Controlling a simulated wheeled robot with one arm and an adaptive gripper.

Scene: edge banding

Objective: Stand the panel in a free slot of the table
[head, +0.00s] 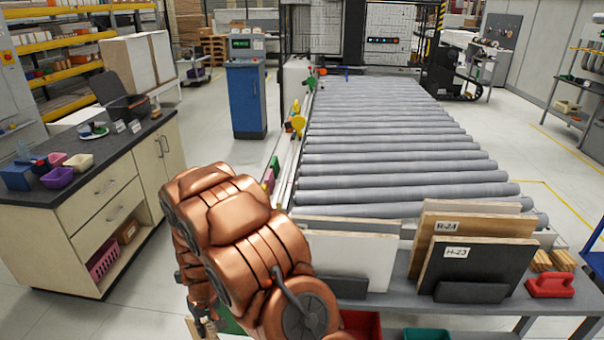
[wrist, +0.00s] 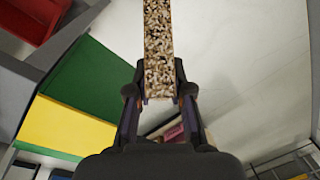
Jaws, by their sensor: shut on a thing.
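In the wrist view my gripper (wrist: 159,97) is shut on the panel (wrist: 158,45), whose speckled chipboard edge runs up between the two fingers. In the head view my gripper (head: 206,326) is low at the bottom, left of the table, and mostly behind my copper arm. The panel is almost wholly hidden there. The grey table (head: 398,304) stands at the lower right. My arm hides the table's left end, and I cannot make out a free slot.
A roller conveyor (head: 400,150) runs behind the table. A red-handled block (head: 550,285) and wooden blocks (head: 553,260) lie at its right end. Red (head: 362,324) and green (head: 427,334) bins sit below. A dark-topped cabinet (head: 100,160) stands left, with open floor between.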

